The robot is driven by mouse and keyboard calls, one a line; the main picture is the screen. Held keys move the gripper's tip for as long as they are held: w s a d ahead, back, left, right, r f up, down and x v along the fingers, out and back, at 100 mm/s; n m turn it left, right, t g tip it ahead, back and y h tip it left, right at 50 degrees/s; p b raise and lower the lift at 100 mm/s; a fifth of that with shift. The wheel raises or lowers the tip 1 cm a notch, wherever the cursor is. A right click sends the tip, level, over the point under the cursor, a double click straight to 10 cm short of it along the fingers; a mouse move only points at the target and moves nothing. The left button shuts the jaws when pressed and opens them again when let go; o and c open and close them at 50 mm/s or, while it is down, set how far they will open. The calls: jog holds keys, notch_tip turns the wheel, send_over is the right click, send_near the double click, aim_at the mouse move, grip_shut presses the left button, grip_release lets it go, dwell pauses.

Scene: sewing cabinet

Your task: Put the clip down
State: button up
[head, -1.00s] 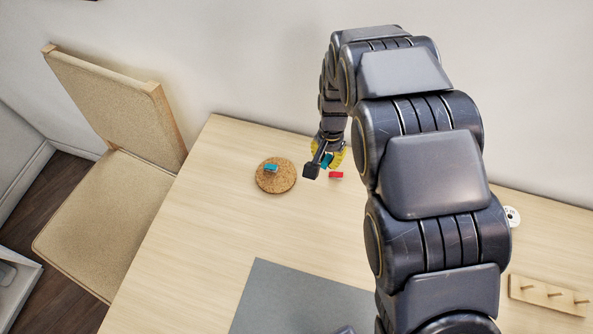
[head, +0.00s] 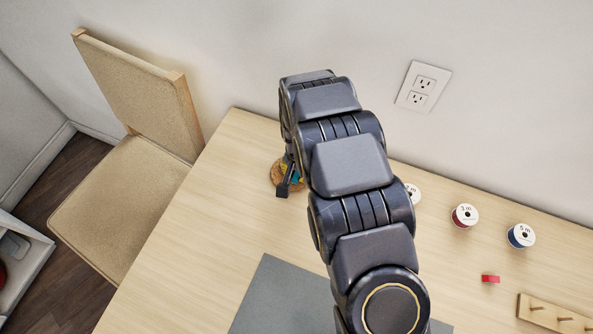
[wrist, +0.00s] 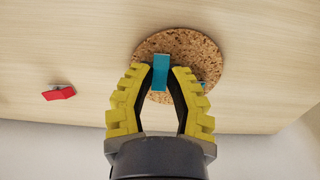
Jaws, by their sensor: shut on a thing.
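My gripper (wrist: 160,85) is shut on a teal clip (wrist: 160,72), held between its yellow fingertips. The clip overlaps the round cork mat (wrist: 185,42) in the wrist view; whether it touches the mat I cannot tell. Another blue-teal clip (wrist: 204,84) shows in part behind the right finger, on the mat. In the head view my gripper (head: 292,178) is at the cork mat (head: 276,180), largely hiding it.
A red clip (wrist: 59,92) lies on the table left of the mat in the wrist view.

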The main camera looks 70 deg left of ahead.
jog(key=shift+f, duration=0.15)
jog(key=o, duration=0.6)
jog(key=shift+o, duration=0.2)
